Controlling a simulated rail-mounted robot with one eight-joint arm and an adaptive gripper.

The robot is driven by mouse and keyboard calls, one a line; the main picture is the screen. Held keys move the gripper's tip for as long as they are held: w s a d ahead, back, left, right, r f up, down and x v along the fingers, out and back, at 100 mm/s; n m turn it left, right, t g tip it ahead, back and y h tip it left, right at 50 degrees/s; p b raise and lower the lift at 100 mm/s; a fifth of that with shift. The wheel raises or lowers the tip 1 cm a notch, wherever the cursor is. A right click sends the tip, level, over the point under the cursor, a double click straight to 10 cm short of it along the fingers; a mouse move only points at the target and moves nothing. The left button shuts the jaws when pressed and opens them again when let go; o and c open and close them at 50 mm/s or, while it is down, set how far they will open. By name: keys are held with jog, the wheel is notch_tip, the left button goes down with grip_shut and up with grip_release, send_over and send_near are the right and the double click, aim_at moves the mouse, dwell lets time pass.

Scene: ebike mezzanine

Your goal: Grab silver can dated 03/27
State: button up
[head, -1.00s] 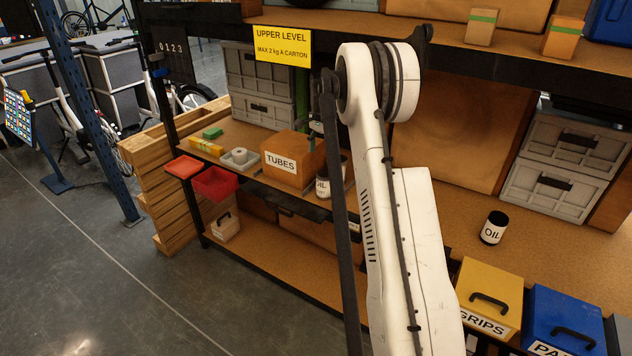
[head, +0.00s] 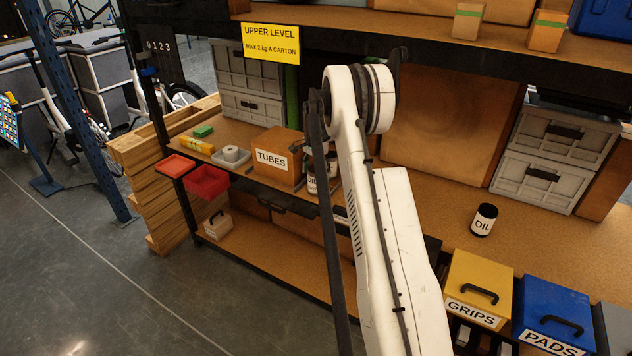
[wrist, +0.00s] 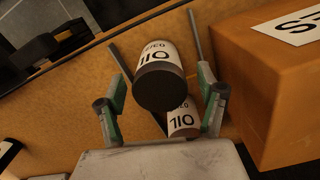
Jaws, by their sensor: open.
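Two cans with white OIL labels stand on the shelf beside the TUBES box. In the head view the cans (head: 312,181) are partly hidden by my arm.
The TUBES box (head: 277,157) stands close to the cans, at the right in the wrist view. Another OIL can (head: 482,222) stands apart on the bench. The yellow GRIPS box (head: 478,285) and blue PADS box (head: 553,312) sit in front. The upper shelf overhangs.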

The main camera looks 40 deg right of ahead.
notch_tip(320, 180, down, 3)
jog(key=shift+f, duration=0.2)
jog(key=c, duration=1.5)
